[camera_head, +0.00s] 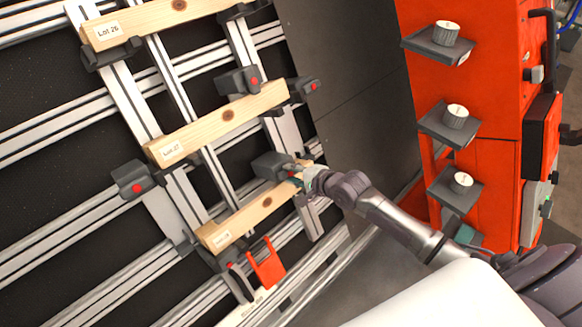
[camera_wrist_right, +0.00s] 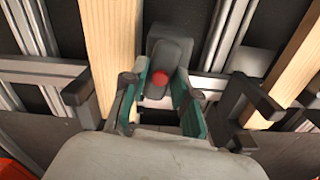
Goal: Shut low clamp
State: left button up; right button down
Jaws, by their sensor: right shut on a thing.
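The low board (camera_head: 245,218) is a pale wooden beam with a white label at its left end. A dark clamp (camera_head: 272,165) with a red dot sits by its right end. My right gripper (camera_head: 307,180) is at this end. In the right wrist view, the teal-padded fingers (camera_wrist_right: 162,100) are shut on a dark clamp piece (camera_wrist_right: 172,55) with a red button, one finger on each side. The gripper partly hides the board's right end in the head view. My left gripper is not in view.
The middle board (camera_head: 225,118) and top board (camera_head: 165,20) lie above, with dark clamps near their ends. A red bracket (camera_head: 266,264) hangs below the low board. At right, an orange cabinet (camera_head: 500,100) carries small dark shelves (camera_head: 440,48) with white-topped cylinders.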

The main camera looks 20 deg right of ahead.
jog(key=m+p, duration=0.4)
jog(key=shift+r, duration=0.25)
jog(key=shift+f+m+p, duration=0.15)
jog(key=shift+m+p, duration=0.4)
jog(key=shift+m, duration=0.45)
jog(key=shift+f, duration=0.15)
